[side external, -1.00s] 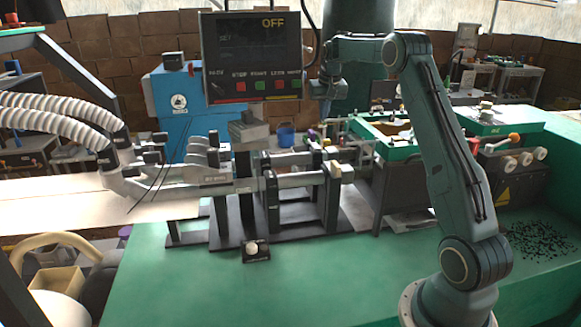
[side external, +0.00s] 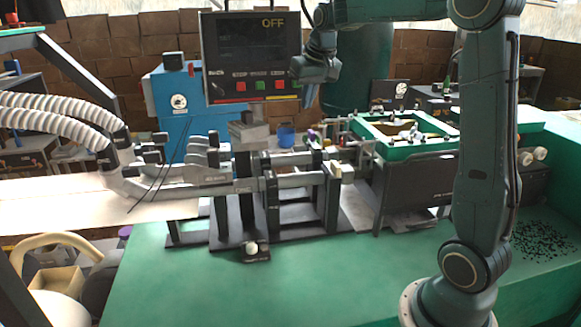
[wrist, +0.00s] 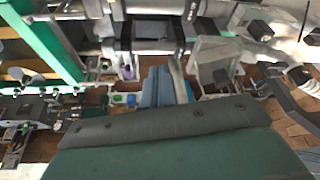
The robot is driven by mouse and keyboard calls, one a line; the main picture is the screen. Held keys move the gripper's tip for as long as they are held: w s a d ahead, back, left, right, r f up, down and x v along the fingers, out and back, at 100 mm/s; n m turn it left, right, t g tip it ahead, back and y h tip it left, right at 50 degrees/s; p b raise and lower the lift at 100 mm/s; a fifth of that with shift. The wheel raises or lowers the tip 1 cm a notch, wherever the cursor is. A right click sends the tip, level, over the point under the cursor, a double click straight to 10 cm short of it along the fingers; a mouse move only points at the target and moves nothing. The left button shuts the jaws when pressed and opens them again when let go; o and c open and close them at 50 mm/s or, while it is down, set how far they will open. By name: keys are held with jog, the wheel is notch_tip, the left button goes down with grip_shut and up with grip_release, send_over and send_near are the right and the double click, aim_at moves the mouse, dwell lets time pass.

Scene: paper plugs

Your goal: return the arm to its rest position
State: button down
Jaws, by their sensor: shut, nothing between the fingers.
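My arm rises from the green table (side external: 200,285) at the right of the side external view, its upper arm nearly upright. Its elbow is at the top edge, and the forearm reaches left. My gripper (side external: 311,96) hangs below the wrist, just right of the control panel in the picture, and points down. It is shut and holds nothing. It is up in the air, above the level of the grey clamp machine. In the wrist view, the large dark green part across the bottom is mine and covers much of the lower picture.
The control panel (side external: 252,55) reads OFF. The grey clamp machine (side external: 230,188) with white hoses (side external: 55,115) stands at left centre. A green-framed tray (side external: 375,130) is at the right. A small button box (side external: 256,252) sits in front. The front table is largely clear.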

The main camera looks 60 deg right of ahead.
jog(key=s+a+r+n+t, duration=0.1)
jog(key=s+a+n, duration=0.2)
jog(key=s+a, duration=0.9)
jog(key=s+a+f+n+y, duration=0.1)
jog(key=s+a+f, duration=0.2)
jog(key=s, duration=0.3)
jog(key=s+a+f+n+y, duration=0.1)
jog(key=s+a+f, duration=0.2)
jog(key=s+a, duration=0.2)
jog(key=shift+s+a+f+n+t, duration=0.3)
jog(key=shift+s+n+t, duration=0.1)
jog(key=shift+s, duration=0.4)
